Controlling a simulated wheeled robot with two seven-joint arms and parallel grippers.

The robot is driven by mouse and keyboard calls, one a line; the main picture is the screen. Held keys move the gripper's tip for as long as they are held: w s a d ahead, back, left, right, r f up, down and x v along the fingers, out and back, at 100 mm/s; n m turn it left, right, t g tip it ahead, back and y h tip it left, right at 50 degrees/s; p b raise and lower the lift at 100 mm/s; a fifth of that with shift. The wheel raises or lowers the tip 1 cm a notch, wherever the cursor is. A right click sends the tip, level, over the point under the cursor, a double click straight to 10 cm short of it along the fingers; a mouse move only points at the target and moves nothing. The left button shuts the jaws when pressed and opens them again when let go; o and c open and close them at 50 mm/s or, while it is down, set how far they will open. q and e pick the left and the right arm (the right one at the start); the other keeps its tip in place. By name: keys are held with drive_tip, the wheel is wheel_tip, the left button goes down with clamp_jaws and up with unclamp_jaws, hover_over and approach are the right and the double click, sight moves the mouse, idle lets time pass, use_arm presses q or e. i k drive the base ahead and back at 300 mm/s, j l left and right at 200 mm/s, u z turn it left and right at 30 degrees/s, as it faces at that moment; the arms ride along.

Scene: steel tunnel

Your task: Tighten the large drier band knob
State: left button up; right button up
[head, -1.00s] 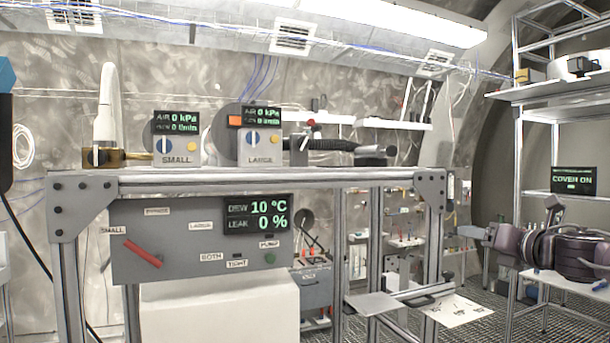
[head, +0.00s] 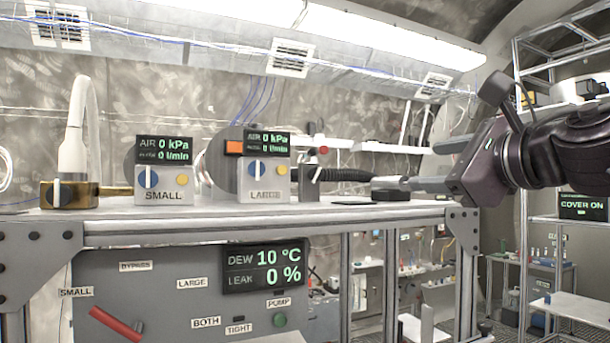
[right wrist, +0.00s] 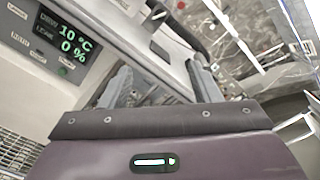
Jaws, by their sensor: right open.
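The large drier unit (head: 264,180) stands on the bench top, with a blue dial, a yellow button and a screen reading 0 kPa. A round grey drum (head: 222,165) is partly hidden behind it. A small red knob (head: 323,150) tops a fitting right of the unit; I cannot tell whether this is the band knob. My right gripper (head: 422,167) is open and empty at the bench's right end, its fingers pointing left. In the right wrist view the open fingers (right wrist: 160,82) spread in front of the bench frame. My left gripper is not in view.
A black hose (head: 343,174) and a dark block (head: 390,189) lie between the large unit and my right gripper. The small drier unit (head: 163,180) and a brass fitting with a white pipe (head: 70,194) stand left. A grey panel (head: 180,290) hangs below the bench top (head: 300,213).

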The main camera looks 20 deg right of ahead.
sight(315, 173)
drive_tip(key=i+j, duration=0.1)
drive_tip(key=i, duration=0.9)
